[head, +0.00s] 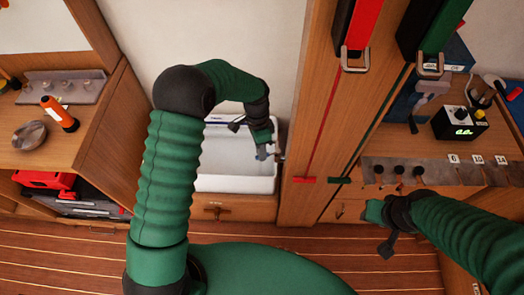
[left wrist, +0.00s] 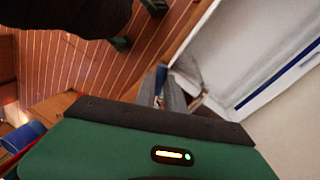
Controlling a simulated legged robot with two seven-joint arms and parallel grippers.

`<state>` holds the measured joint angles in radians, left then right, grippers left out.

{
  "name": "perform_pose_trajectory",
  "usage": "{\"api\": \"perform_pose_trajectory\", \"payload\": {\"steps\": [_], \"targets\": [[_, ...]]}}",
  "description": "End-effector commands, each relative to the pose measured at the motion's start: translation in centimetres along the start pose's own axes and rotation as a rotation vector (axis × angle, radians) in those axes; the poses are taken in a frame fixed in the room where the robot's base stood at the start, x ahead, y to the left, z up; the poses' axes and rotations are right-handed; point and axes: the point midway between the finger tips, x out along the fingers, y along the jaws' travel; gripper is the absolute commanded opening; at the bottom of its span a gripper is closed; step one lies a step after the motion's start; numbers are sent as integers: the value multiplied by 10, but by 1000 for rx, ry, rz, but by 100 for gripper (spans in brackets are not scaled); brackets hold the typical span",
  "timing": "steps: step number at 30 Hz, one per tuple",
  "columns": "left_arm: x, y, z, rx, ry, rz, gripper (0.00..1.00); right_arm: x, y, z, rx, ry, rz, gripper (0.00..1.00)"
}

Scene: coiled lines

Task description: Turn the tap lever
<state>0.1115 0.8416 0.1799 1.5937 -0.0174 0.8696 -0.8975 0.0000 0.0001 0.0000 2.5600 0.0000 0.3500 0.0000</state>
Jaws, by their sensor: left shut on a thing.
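The tap (head: 280,156) is at the right edge of the white basin (head: 237,184), and only a small metallic part of it shows in the head view. My left gripper (head: 263,153) is over the right side of the basin, at the tap. In the left wrist view a narrow blue piece, the tap lever (left wrist: 161,77), stands between the grey fingers (left wrist: 162,97), which are shut on it. The lever's lower part is hidden by the fingers. My right gripper (head: 372,211) is low at the right, well away from the tap; its jaws are too unclear to tell.
A wooden post (head: 315,120) stands close to the right of the tap. A counter with a black box (head: 460,121) and a row of hooks is farther right. A left shelf holds an orange flashlight (head: 60,114) and a metal bowl (head: 29,135).

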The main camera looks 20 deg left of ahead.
Motion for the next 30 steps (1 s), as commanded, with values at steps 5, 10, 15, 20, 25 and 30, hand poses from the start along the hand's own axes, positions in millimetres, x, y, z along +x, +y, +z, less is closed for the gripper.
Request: {"api": "perform_pose_trajectory", "payload": {"steps": [5, 10, 15, 20, 25, 30], "targets": [[-3, -7, 0, 122, -27, 2, 0, -10, 0, -2, 0, 0, 0, 36], [-3, -14, -2, 231, -49, 1, 0, -16, 0, -4, 0, 0, 0, 36], [-4, -19, -3, 310, -65, 0, 0, -19, 0, -4, 0, 0, 0, 36], [-4, -21, -4, 353, -72, 0, 0, -20, 0, -5, 0, 0, 0, 36], [-4, -22, -5, 369, -76, -1, 0, -20, 0, -5, 0, 0, 0, 36], [-4, -22, -5, 371, -76, -2, 0, -20, 0, -5, 0, 0, 0, 36]]}}
